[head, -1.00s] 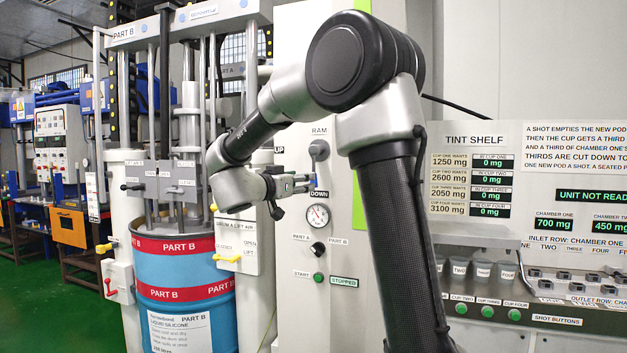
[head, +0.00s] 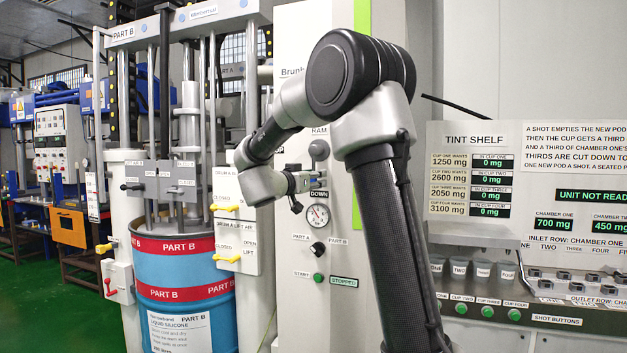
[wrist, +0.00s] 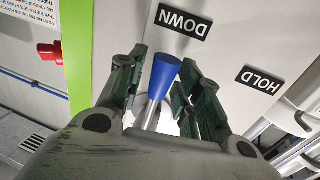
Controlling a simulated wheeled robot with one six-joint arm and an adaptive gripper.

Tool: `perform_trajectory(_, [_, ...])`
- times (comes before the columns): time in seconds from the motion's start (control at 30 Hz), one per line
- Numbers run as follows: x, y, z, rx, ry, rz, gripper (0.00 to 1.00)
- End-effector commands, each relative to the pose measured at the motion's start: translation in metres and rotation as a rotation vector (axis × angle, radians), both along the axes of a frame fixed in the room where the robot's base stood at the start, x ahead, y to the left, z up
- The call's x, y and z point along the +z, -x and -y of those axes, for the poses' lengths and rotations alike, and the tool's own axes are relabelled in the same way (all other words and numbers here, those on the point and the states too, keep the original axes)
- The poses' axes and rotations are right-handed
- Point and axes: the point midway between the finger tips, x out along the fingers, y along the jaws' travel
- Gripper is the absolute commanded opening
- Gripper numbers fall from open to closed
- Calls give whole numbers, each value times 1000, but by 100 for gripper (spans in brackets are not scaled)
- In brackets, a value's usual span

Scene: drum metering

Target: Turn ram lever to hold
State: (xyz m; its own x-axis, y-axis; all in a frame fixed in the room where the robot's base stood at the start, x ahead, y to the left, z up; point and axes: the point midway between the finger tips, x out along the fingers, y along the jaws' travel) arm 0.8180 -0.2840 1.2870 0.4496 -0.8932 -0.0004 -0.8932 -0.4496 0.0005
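The ram lever has a blue handle (wrist: 166,74) on a metal shaft in the wrist view. Its tip points toward the DOWN label (wrist: 183,21); the HOLD label (wrist: 261,80) is to the right there, apart from the lever. My gripper (wrist: 158,85) has its fingers spread on either side of the handle, with a gap visible on the left; contact on the right is unclear. In the head view my gripper (head: 308,182) is at the panel, below the grey round knob (head: 319,150) under the RAM label and just above the DOWN label (head: 319,195). The blue handle is hidden there.
A pressure gauge (head: 317,215), a black selector (head: 318,249) and a green start button (head: 318,278) sit below on the panel. Yellow valve handles (head: 227,207) and the blue Part B drum (head: 180,280) are to the left. The tint shelf (head: 475,150) is at right.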

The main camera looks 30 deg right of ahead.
Motion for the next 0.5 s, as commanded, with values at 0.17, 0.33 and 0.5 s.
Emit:
perform_trajectory(0.17, [0,0,0,0,0,0,0])
perform_trajectory(0.33, [0,0,0,0,-1,2,0])
perform_trajectory(0.5, [0,-2,-2,0,-17,23,0])
